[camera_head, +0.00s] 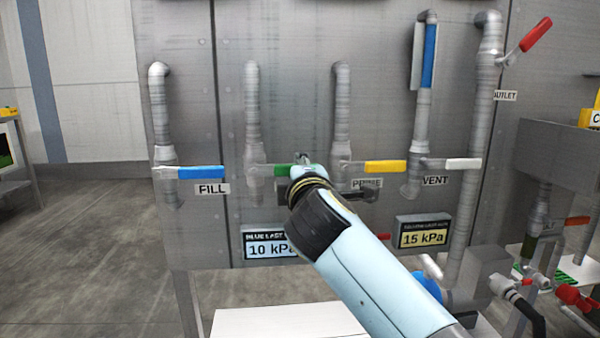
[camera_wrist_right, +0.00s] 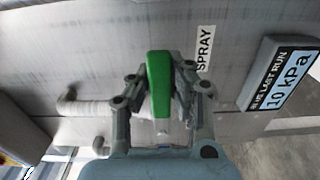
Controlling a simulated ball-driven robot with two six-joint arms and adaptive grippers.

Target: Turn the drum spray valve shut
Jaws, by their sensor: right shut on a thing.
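The drum spray valve has a green lever handle (camera_head: 282,170) on the second vertical pipe (camera_head: 253,120) from the left. The lever lies about level, crossing the pipe to the right. My right gripper (camera_head: 303,163) comes from the lower right and covers the handle's right end in the head view. In the right wrist view the green handle (camera_wrist_right: 159,85) lies between the two fingers of my right gripper (camera_wrist_right: 158,90), which is shut on it. The SPRAY label (camera_wrist_right: 204,49) shows beside it in that view. My left gripper is not in view.
Level blue (camera_head: 201,172), yellow (camera_head: 385,166) and white (camera_head: 463,163) levers sit on neighbouring pipes. A red outlet lever (camera_head: 535,35) tilts up at the upper right. Displays read 10 kPa (camera_head: 268,246) and 15 kPa (camera_head: 423,234). Open floor (camera_head: 90,260) lies at the left.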

